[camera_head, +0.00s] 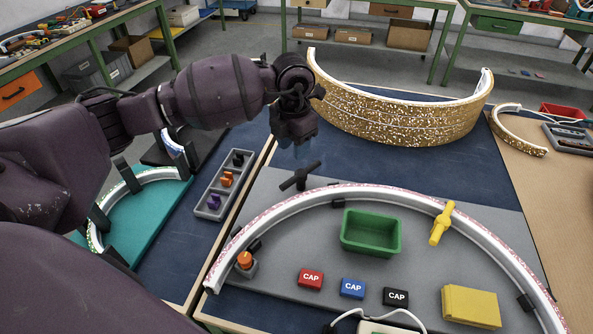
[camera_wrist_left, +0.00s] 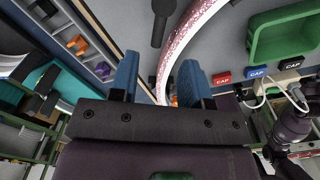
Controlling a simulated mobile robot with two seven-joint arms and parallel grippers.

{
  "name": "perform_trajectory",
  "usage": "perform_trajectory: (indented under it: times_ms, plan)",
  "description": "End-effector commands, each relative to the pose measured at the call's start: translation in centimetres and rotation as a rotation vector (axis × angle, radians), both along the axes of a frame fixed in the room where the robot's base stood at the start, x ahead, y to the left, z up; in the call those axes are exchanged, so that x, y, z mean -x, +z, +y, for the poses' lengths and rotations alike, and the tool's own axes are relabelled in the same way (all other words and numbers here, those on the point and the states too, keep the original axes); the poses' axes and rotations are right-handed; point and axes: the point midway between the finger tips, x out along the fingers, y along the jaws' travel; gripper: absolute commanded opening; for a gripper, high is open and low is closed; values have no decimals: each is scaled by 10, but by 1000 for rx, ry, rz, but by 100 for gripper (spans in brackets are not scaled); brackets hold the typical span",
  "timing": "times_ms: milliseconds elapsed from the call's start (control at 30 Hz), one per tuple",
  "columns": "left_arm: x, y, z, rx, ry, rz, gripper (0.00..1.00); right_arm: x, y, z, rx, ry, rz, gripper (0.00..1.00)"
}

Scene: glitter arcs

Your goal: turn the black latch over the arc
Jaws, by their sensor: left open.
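The black latch (camera_head: 300,178) stands on the grey board (camera_head: 290,290), just outside the far left stretch of the white arc with pink glitter (camera_head: 400,196). Its bar slants beside the arc and does not visibly lie across it. In the left wrist view the black latch (camera_wrist_left: 161,22) shows at the top, left of the arc (camera_wrist_left: 180,50). My left gripper (camera_head: 303,152) points down above the black latch, apart from it.
A yellow latch (camera_head: 440,224) lies across the arc at right. An orange knob (camera_head: 245,259) stands at its left end. Inside the arc are a green bin (camera_head: 371,246), several CAP blocks and a yellow block (camera_head: 471,306). A gold glitter arc (camera_head: 400,115) stands behind.

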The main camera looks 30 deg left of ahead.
Motion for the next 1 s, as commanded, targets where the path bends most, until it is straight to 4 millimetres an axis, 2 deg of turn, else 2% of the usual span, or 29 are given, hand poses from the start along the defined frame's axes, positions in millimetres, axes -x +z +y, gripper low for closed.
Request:
perform_trajectory:
  times_ms: [33,300,500,700,1000]
  plan:
    - [1,-11,0,0,0,5,43,3,-4,0,0,-1,8,43]
    - [1,-58,0,1,0,7,43,3,-9,-1,3,4,15,43]
    - [1,-84,0,2,0,5,43,-7,-4,1,4,11,-4,43]
    - [0,-94,0,2,-2,2,43,-8,-5,2,3,13,-4,43]
    - [0,-95,0,2,-1,1,43,-5,-7,1,4,10,3,43]
